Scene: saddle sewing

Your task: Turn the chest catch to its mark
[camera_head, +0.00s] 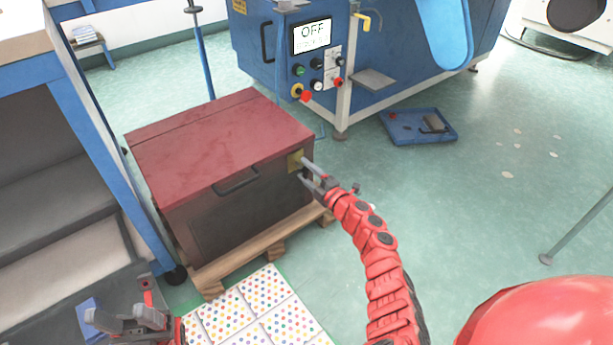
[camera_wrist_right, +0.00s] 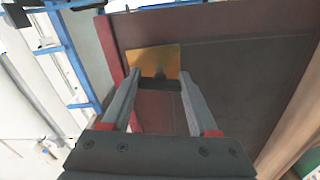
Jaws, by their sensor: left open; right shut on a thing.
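The chest (camera_head: 235,195) has a red lid, which is down, and a dark front with a black handle. A brass-yellow catch plate (camera_head: 295,160) is at the upper right of its front. It also shows in the right wrist view (camera_wrist_right: 150,58). My right gripper (camera_head: 306,171) is at the plate, shut on the catch's dark turning piece (camera_wrist_right: 165,84), which lies crosswise between the fingertips. I cannot make out the mark or the catch's exact angle. My left gripper (camera_head: 128,318) is open and empty at the lower left, well away from the chest.
The chest stands on a wooden pallet (camera_head: 240,250). A dotted mat (camera_head: 255,308) lies in front. A blue bench (camera_head: 110,170) stands close on the left. A blue machine (camera_head: 370,65) with an OFF screen and a blue tray (camera_head: 418,126) are behind. The floor on the right is mostly clear.

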